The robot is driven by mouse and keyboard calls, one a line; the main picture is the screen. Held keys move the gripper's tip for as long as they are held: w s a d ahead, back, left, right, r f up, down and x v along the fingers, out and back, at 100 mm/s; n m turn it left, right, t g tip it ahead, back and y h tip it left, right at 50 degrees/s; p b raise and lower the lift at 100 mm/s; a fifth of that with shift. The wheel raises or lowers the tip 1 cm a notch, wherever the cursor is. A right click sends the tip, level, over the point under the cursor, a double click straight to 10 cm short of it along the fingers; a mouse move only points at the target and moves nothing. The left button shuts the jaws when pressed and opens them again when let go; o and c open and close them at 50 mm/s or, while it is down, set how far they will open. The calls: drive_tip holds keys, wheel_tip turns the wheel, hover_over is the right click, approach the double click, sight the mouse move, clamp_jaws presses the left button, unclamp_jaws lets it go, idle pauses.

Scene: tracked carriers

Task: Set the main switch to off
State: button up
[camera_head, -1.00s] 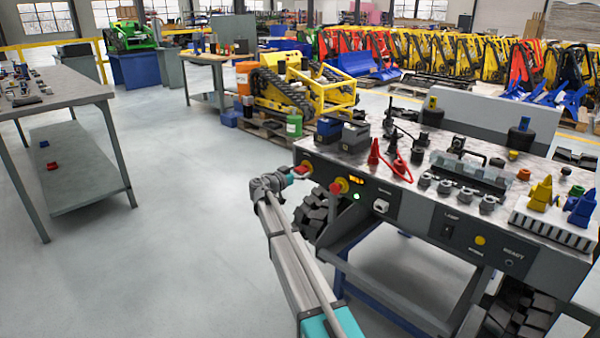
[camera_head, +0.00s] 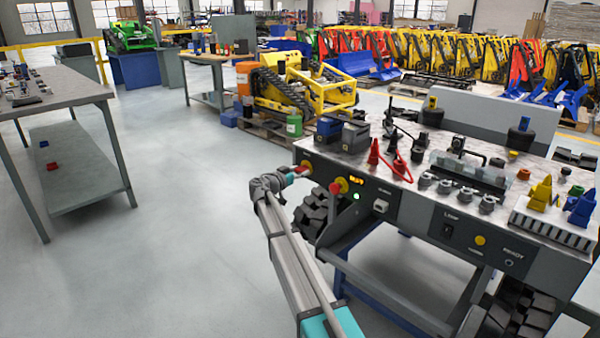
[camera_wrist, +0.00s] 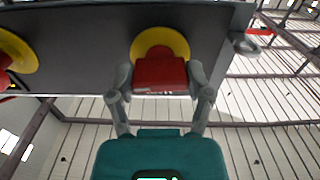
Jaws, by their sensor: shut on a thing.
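The main switch has a red handle (camera_wrist: 160,73) on a yellow round plate (camera_wrist: 160,42), set in the dark front panel. In the wrist view my gripper (camera_wrist: 160,82) has its grey fingers on both sides of the handle, shut on it. In the head view my gripper (camera_head: 286,178) reaches the red handle at the panel's left end, just below the bench top. The yellow plate (camera_head: 306,165) shows partly behind it. Position marks on the switch are too small or hidden to read.
A red knob on a yellow plate (camera_head: 339,186) sits close to the right of the switch, with an amber display (camera_head: 356,181) and a lit green lamp (camera_head: 356,197). The floor to the left is clear.

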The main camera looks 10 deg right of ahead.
drive_tip(key=n, duration=0.4)
drive_tip(key=shift+w, duration=0.1)
drive_tip(key=n, duration=0.4)
drive_tip(key=shift+n, duration=0.4)
drive_tip(key=n, duration=0.4)
drive_tip(key=shift+n, duration=0.3)
drive_tip(key=shift+w+a+n, duration=0.1)
drive_tip(key=shift+n, duration=1.8)
drive_tip(key=o, duration=1.1)
drive_tip(key=shift+o, duration=0.2)
drive_tip(key=shift+s, duration=0.25)
